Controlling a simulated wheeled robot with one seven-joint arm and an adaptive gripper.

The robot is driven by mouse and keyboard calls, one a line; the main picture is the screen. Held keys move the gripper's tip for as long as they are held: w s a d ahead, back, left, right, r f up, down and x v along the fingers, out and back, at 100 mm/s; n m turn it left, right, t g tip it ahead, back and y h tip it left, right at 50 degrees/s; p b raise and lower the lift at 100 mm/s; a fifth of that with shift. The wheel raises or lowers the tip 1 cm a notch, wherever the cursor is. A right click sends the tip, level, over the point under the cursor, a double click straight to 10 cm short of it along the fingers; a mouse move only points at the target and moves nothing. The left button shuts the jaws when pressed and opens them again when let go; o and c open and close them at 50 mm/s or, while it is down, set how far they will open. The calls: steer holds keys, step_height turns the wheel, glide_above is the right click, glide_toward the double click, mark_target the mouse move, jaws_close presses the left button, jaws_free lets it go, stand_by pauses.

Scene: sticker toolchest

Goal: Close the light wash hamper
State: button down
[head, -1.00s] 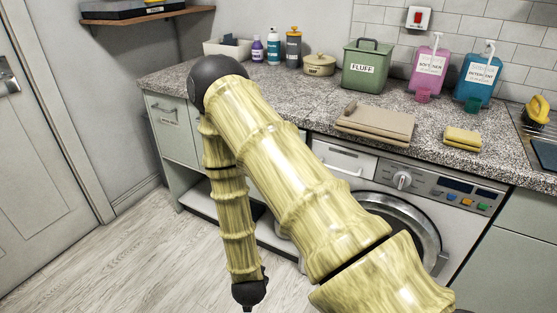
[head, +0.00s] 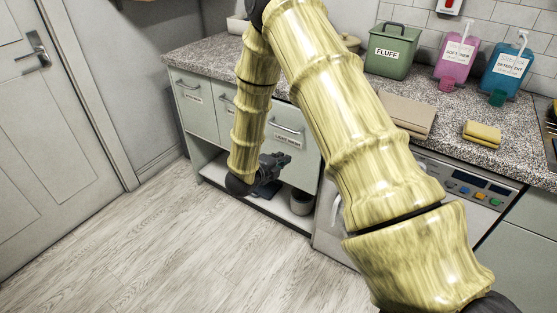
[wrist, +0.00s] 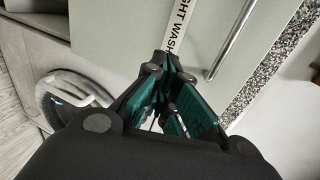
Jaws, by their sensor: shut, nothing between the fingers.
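The light wash hamper (head: 292,153) is the right one of the pale green fronts under the counter in the head view. It has a bar handle (head: 287,128) and a label. Its front also fills the upper part of the wrist view (wrist: 125,22), with the label (wrist: 180,28) and the handle (wrist: 232,42). I cannot tell how far the front stands out. My gripper (head: 285,159) is shut and empty, low in front of this hamper, below its label. In the wrist view its fingertips (wrist: 172,62) lie over the front; I cannot tell whether they touch it.
Two more pale green fronts (head: 193,108) are to the left. A grey pail (head: 301,202) stands on the low white shelf below. The washing machine (head: 340,240) is to the right, partly behind my arm. The speckled counter (head: 205,61) is above. The wooden floor (head: 150,240) is clear.

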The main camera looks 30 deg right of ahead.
mark_target(300, 143)
steer(key=x, duration=0.8)
steer(key=shift+r+p, duration=0.3)
steer(key=shift+p, duration=0.05)
steer(key=shift+w+d, duration=0.4)
steer(key=shift+d, duration=0.4)
steer(key=d, duration=0.1)
steer(key=w+d, duration=0.1)
steer(key=d+b, duration=0.1)
steer(key=d, duration=0.1)
steer(key=shift+w+d+f, duration=0.1)
steer(key=shift+w, duration=0.25)
steer(key=shift+d+r, duration=0.1)
steer(key=shift+r, duration=0.1)
